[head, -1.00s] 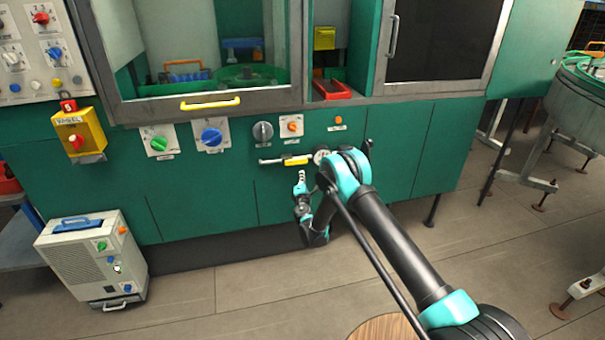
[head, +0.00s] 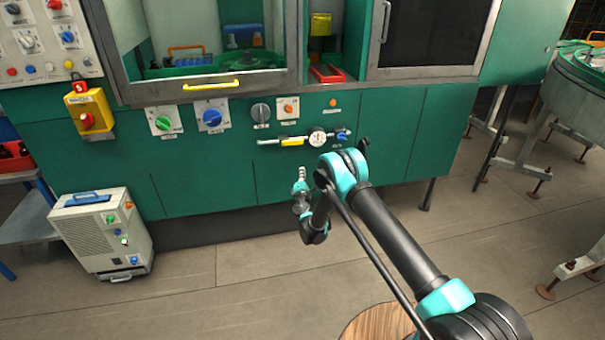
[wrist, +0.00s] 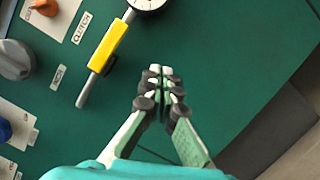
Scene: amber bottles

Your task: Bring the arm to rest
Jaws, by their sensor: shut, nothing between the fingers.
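My gripper (head: 301,187) hangs in front of the green machine's lower panel in the head view, with my arm folded in an elbow toward the lower right. In the wrist view my gripper (wrist: 161,78) has its fingertips together with nothing between them. The green panel (wrist: 225,50) lies behind the fingers, and they appear apart from it.
A pipe with a yellow-handled valve (head: 292,142) and a gauge (head: 317,138) sits on the panel just above my gripper; the gauge also shows in the wrist view (wrist: 146,3). A grey portable unit (head: 105,238) stands at left. The floor in front is clear.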

